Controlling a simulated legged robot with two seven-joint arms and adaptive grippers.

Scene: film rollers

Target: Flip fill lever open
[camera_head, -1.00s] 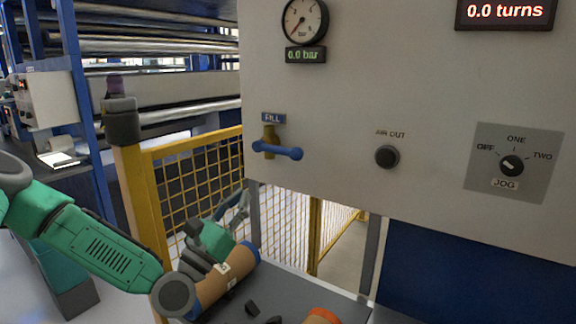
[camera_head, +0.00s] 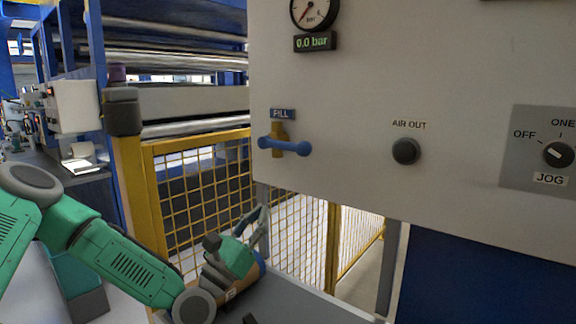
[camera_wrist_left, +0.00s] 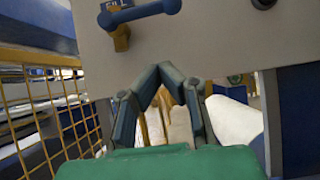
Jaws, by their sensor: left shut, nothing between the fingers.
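The fill lever (camera_head: 290,146) is a blue bar with rounded ends. It lies roughly level across a brass valve (camera_head: 279,129) under the FILL label on the pale panel. In the left wrist view the lever (camera_wrist_left: 145,12) shows at the top, partly cut off, with the brass valve (camera_wrist_left: 121,38) below it. My left gripper (camera_head: 262,212) is below the lever and apart from it, fingers pointing up. In the left wrist view its fingertips (camera_wrist_left: 158,72) come together with nothing between them. My right gripper is not in view.
A gauge (camera_head: 313,10) and a 0.0 bar display (camera_head: 315,42) sit above the lever. The AIR OUT knob (camera_head: 406,151) and JOG switch (camera_head: 557,154) are to its right. A yellow mesh fence (camera_head: 205,195) stands at left.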

